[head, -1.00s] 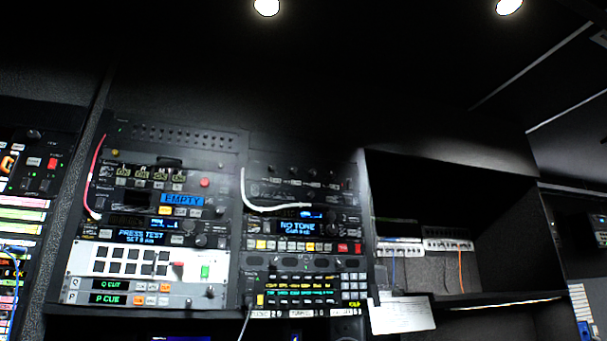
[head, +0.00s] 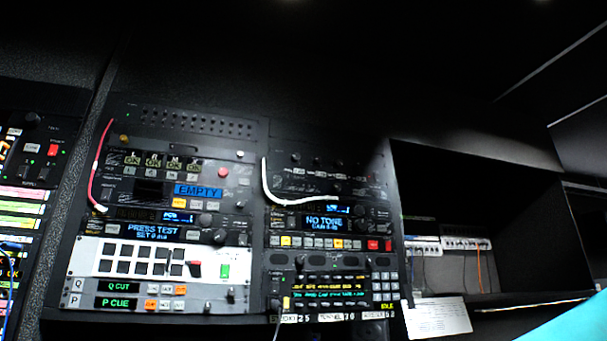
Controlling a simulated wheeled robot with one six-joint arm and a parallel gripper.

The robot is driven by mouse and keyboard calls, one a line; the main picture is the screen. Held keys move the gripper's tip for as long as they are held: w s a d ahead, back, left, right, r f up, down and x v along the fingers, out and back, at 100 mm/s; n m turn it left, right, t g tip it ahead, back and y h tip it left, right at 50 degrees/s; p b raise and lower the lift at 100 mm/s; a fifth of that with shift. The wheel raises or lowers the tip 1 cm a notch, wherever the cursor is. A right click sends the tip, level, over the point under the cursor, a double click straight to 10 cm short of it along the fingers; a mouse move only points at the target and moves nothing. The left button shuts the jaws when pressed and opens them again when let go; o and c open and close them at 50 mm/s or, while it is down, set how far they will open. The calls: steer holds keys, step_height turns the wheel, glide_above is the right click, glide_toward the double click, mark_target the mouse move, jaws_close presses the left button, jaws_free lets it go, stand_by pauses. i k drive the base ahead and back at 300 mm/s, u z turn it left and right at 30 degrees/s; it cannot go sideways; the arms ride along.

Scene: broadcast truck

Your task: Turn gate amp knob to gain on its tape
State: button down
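The right rack unit has a blue display (head: 323,222) reading "NO TONE" with a gain line under it, too small to read surely. Small dark knobs (head: 361,212) sit to the right of this display. I cannot tell which knob is the gate amp's. Along the rack's bottom edge is a row of pale label tapes (head: 337,317) with short words and numbers; the words are blurred. My gripper is not in view. A plain cyan surface fills the bottom right corner; I cannot tell what it is.
The left rack carries displays reading "EMPTY" (head: 198,191) and "PRESS TEST" (head: 153,231), and a white button panel (head: 140,260). A white cable (head: 268,185) hangs over the right rack's upper units. A paper sheet (head: 437,318) hangs at the shelf, right of the rack. An open dark shelf lies beyond.

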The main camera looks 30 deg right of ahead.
mark_target(339, 163)
steer(key=z, duration=0.3)
steer(key=i, duration=0.9)
steer(key=z, duration=0.55)
